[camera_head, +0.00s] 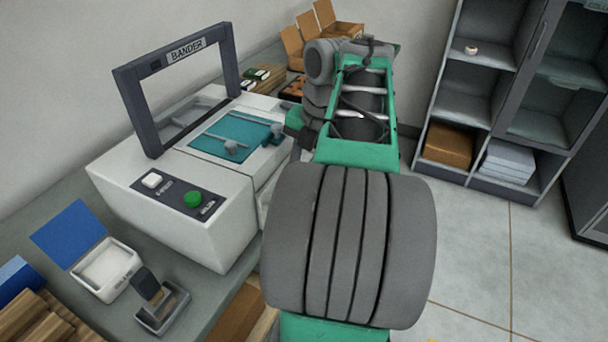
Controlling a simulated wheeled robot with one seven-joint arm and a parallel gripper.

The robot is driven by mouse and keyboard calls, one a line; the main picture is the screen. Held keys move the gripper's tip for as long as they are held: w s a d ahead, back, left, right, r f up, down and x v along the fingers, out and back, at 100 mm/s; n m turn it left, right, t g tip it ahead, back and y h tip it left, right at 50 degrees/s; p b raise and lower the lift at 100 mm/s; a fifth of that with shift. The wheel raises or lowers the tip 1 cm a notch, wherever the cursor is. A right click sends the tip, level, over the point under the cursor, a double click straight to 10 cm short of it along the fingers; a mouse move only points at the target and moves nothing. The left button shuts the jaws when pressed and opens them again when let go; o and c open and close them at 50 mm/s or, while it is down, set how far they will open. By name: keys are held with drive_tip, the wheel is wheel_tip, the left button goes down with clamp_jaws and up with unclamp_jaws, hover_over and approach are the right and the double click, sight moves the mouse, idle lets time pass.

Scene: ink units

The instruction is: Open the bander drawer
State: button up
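The bander (185,200) is a white machine on the counter at left, with a dark upright frame (125,95) labelled BANDER. My green and grey arm covers part of that side.
A control panel with a green button (193,199) and a white button (152,180) is on the bander's front. A small box with a blue lid (70,233) and a dispenser (161,307) stand before it. Open cardboard boxes (325,25) stand behind. Shelving (470,110) is at right, beyond clear floor.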

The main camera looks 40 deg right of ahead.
drive_tip(key=shift+f, duration=0.3)
drive_tip(key=shift+c, duration=0.2)
clamp_jaws()
idle(1.1)
